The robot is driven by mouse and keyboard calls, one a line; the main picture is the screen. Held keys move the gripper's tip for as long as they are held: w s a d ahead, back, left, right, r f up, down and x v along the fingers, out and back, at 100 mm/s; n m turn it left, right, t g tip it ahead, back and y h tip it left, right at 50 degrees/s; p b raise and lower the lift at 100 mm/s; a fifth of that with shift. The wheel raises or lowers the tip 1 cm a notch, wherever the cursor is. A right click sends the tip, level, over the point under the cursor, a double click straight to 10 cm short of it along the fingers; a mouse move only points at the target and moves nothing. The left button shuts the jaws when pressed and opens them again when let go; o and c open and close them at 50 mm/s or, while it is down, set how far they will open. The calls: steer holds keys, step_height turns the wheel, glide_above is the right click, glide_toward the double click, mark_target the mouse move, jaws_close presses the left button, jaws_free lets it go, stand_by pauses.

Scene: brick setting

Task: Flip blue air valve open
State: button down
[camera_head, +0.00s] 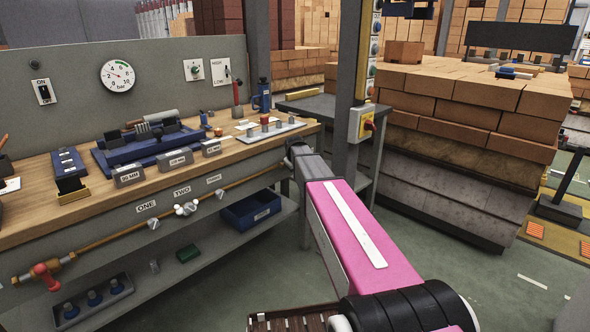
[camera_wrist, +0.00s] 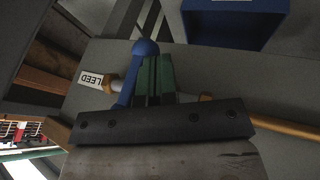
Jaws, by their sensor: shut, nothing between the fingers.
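The blue air valve lever (camera_wrist: 130,85) with its round blue knob (camera_wrist: 145,47) shows in the wrist view, standing up in the picture, across the line of a brass pipe. An upside-down label (camera_wrist: 91,80), partly cut off and reading "LEED", lies left of it. My gripper (camera_wrist: 158,75) is shut, its green fingers just right of the lever and close beside it. I cannot tell whether they touch. No object is between the fingers. In the head view my arm hides the blue valve and the gripper.
The brass pipe (camera_head: 110,234) runs along the bench front, with a red-handled valve (camera_head: 46,273) at lower left. A blue bin (camera_head: 252,210) sits on the lower shelf; a blue box (camera_wrist: 236,18) shows in the wrist view. A gauge (camera_head: 118,76) hangs on the panel. Brick stacks (camera_head: 470,95) stand right.

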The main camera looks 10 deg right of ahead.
steer(key=shift+f+n+t+h, duration=0.3)
steer(key=shift+f+t+h, duration=0.15)
steer(key=shift+t+h, duration=0.6)
stand_by(0.4)
steer(key=shift+w+d+f+t+h, duration=0.1)
steer(key=shift+d+f+t+h, duration=0.15)
steer(key=shift+t+h, duration=0.5)
steer(key=shift+w+d+f+n+t+h, duration=0.1)
steer(key=shift+f+n+t+h, duration=0.15)
steer(key=shift+t+h, duration=0.25)
steer(key=shift+w+d+f+n+t+h, duration=0.1)
steer(key=shift+n+t+h, duration=0.15)
steer(key=shift+t+h, duration=0.25)
steer(key=shift+w+d+f+n+t+h, duration=0.15)
steer(key=shift+n+t+h, duration=0.1)
steer(key=shift+t+h, duration=0.35)
steer(key=shift+w+d+f+n+t+h, duration=0.1)
steer(key=shift+d+n+t+h, duration=0.15)
steer(key=shift+t+h, duration=0.35)
steer(key=shift+w+d+f+n+t+h, duration=0.15)
steer(key=shift+n+t+h, duration=0.15)
steer(key=shift+t+h, duration=0.3)
steer(key=shift+w+d+r+n+t+h, duration=0.2)
steer(key=shift+n+t+h, duration=0.35)
steer(key=shift+t, duration=0.5)
steer(key=shift+w+d+f+n+t+h, duration=0.1)
steer(key=shift+d+n+t+h, duration=0.3)
steer(key=shift+t, duration=0.65)
stand_by(0.9)
